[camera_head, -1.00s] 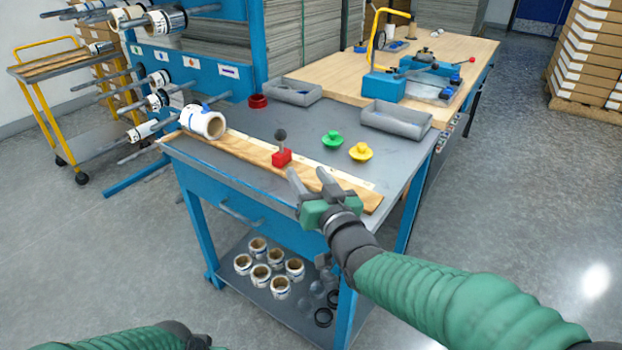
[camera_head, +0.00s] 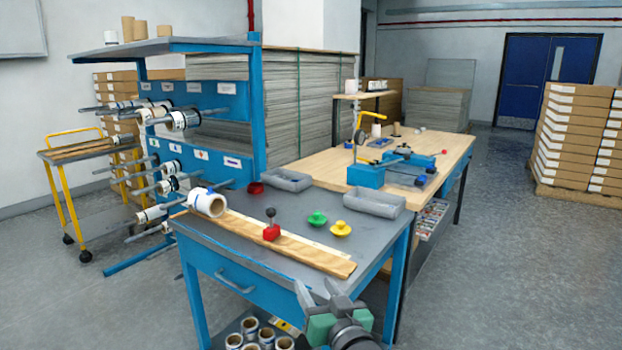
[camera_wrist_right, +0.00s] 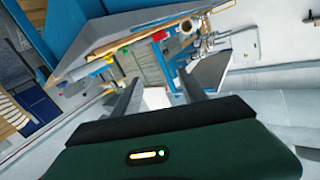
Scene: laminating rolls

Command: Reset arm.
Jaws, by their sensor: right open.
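My right gripper (camera_head: 318,294) is low in the middle of the head view, in front of the workbench's near edge. Its two fingers are apart with nothing between them. In the right wrist view the fingers (camera_wrist_right: 155,95) also stand apart and empty, and the bench appears tilted beyond them. My left gripper is not in the head view.
A blue rack (camera_head: 257,110) with rolls on rods stands left. A wooden table (camera_head: 440,148) adjoins behind. Several small rolls (camera_head: 250,326) stand on the lower shelf.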

